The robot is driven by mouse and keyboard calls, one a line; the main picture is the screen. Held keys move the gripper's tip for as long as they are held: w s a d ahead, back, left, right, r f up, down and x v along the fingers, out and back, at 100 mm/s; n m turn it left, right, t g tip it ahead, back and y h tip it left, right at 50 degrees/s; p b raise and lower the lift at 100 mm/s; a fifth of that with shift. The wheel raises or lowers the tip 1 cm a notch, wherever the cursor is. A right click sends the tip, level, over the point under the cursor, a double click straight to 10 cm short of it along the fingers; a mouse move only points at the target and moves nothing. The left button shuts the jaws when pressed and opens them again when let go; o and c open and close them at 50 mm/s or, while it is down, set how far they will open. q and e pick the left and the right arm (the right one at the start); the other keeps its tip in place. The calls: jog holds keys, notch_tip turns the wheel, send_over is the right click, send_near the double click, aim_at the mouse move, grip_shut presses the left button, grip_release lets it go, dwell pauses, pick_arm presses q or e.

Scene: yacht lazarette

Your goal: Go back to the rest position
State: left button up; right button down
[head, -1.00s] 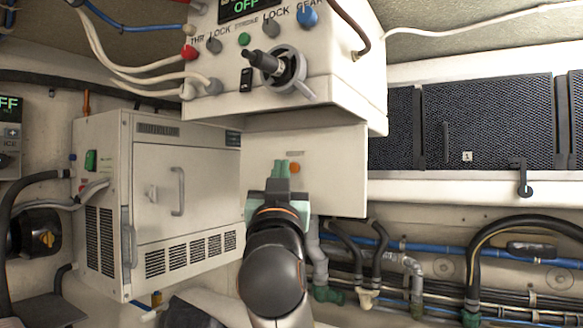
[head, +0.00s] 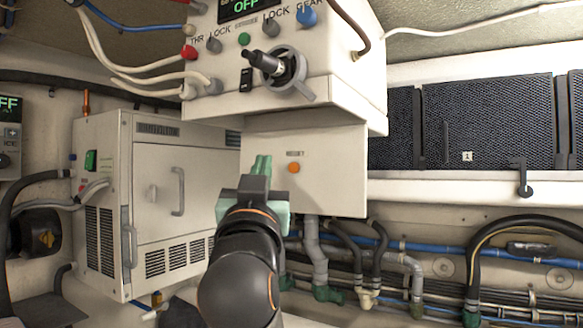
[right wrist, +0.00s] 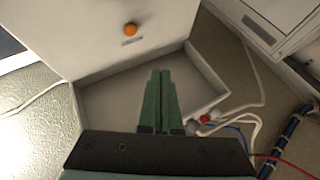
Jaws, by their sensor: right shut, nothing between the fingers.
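My right gripper (head: 262,166) is in front of the lower white panel (head: 335,165), left of its orange RESET button (head: 294,168). Its green fingers are together with nothing between them. In the right wrist view the shut fingers (right wrist: 161,74) point toward the panel box, and the orange button (right wrist: 130,29) is above and left of them, apart from them. My left gripper is not in view.
A white cabinet (head: 158,205) with a handle stands at the left. The control box (head: 310,95) with a lever (head: 265,62) overhangs the panel. Dark mesh panels (head: 490,122) are at the right. Hoses and pipes (head: 400,262) run below.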

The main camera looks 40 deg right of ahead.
dwell(0.8)
jog(key=w+a+f+n+g+y, duration=0.1)
jog(key=w+f+n+g+y, duration=0.15)
jog(key=f, duration=0.95)
jog(key=w+f+n+g+y, duration=0.15)
jog(key=f+y, duration=0.25)
jog(key=f, duration=0.9)
jog(key=w+a+f+n+g+y, duration=0.1)
jog(key=f+n+y, duration=0.2)
jog(key=f, duration=0.9)
jog(key=s+a+f+n+g+y, duration=0.1)
jog(key=s+f+g+y, duration=0.15)
jog(key=s+f, duration=0.55)
jog(key=s+a+f+n+g+y, duration=0.1)
jog(key=s+f+g, duration=0.25)
jog(key=f, duration=0.75)
jog(key=s+a+f+n+g+y, duration=0.1)
jog(key=s+f+g, duration=0.1)
jog(key=s+f, duration=0.5)
jog(key=s+a+f+g+y, duration=0.1)
jog(key=s+a+f+g, duration=0.15)
jog(key=s, duration=0.75)
jog(key=w+a+f+t+y, duration=0.2)
jog(key=w+f+t, duration=0.3)
jog(key=f, duration=0.6)
jog(key=shift+a+t, duration=0.35)
jog(key=shift+a, duration=0.35)
